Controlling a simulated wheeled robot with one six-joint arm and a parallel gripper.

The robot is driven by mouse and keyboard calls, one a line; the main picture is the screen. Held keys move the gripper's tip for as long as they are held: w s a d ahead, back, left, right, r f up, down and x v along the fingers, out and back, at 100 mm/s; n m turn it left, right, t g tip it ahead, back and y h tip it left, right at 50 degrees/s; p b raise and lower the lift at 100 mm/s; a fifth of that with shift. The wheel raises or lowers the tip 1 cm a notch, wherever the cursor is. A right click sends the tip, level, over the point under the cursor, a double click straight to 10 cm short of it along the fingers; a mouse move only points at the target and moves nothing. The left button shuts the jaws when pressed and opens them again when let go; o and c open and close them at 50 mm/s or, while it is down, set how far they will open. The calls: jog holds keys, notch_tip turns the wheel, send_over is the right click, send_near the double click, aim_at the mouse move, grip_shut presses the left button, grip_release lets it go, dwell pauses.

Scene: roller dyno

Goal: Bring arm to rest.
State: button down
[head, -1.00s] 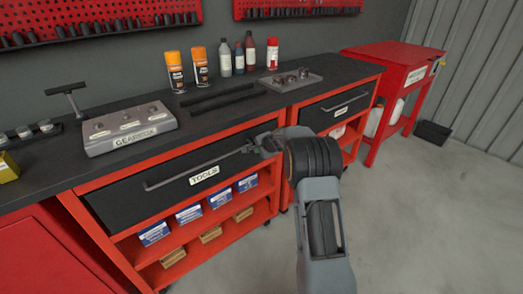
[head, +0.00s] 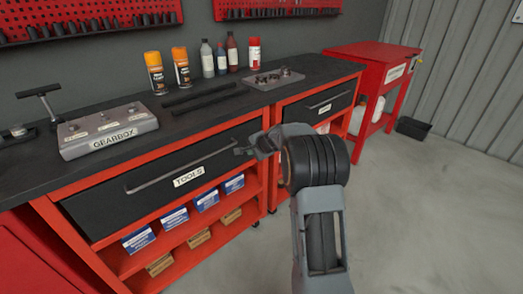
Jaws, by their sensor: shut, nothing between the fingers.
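My gripper (head: 243,149) is at the end of my raised arm, in the middle of the head view. It points left towards the bench and overlaps the right end of the black TOOLS drawer (head: 150,172) in the picture. The jaws look small and shut, with nothing between them.
The red bench (head: 268,190) carries a GEARBOX unit (head: 110,128), spray cans (head: 181,68), bottles and a grey tray (head: 268,79). Its open shelves hold blue boxes (head: 174,218) and brown ones. A red cabinet (head: 380,65) stands back right. The grey floor (head: 430,220) on the right is clear.

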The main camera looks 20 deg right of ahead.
jog(key=s+a+r+n+g+p, duration=0.1)
jog(key=s+a+r+n+p, duration=0.25)
jog(key=s+r+p, duration=0.45)
jog(key=s+a+r+n+g+p, duration=0.25)
jog(key=s+a+r+p, duration=0.2)
jog(key=s+r, duration=0.6)
jog(key=s+a+r+n+g+h+p, duration=0.1)
jog(key=s+r+n+p, duration=0.3)
jog(key=s, duration=0.4)
jog(key=s+a+r+n+h+p, duration=0.1)
jog(key=s+r+n+p, duration=0.3)
jog(key=s+p, duration=0.2)
jog(key=shift+s+a+r+g+h, duration=0.3)
jog(key=shift+s+a+g+h, duration=0.1)
jog(key=shift+s, duration=0.75)
